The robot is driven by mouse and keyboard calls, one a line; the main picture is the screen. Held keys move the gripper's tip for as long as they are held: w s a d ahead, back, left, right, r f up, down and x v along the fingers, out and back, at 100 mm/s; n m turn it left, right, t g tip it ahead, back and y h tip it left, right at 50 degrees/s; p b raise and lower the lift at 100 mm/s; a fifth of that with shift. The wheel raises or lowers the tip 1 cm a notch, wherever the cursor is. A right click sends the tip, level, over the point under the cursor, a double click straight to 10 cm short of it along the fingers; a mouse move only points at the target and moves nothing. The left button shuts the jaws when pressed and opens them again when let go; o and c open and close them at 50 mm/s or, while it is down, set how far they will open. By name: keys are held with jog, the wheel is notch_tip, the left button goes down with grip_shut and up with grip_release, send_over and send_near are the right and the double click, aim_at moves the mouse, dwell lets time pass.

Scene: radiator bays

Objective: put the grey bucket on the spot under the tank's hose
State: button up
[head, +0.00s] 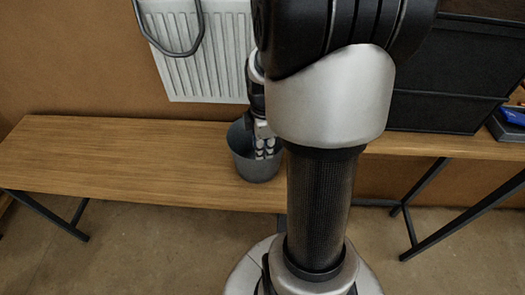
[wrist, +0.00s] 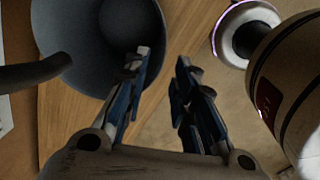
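The grey bucket (head: 247,166) stands upright on the wooden bench below the white radiator. In the wrist view its open mouth (wrist: 85,35) fills the upper left. My gripper (head: 264,152) is at the bucket's right side, pointing down. In the wrist view my gripper (wrist: 162,68) has its fingers apart with nothing clearly between them. The left finger overlaps the bucket's rim area; the right finger is outside it. I cannot tell whether either touches. A dark hose (head: 198,35) loops in front of the radiator; a dark tube end (wrist: 40,72) shows over the bucket's left. The spot is not distinguishable.
The wooden bench (head: 110,160) is clear left of the bucket. The white radiator (head: 205,70) is on the wall behind. A large black box (head: 440,90) stands on the right, with a blue item (head: 513,116) in a dark tray beside it. My arm hides the middle.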

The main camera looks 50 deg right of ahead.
jog(key=s+a+r+m+t, duration=0.2)
jog(key=a+r+m, duration=0.3)
jog(key=a+r, duration=0.8)
jog(key=s+a+r+m+t, duration=0.1)
jog(key=s+a+r+m, duration=0.2)
jog(key=s+a+m, duration=0.3)
jog(key=s+a, duration=0.1)
jog(key=a, duration=0.2)
jog(key=shift+s+a+t+y, duration=0.2)
jog(key=shift+s+t+y, duration=0.1)
jog(key=shift+s, duration=0.05)
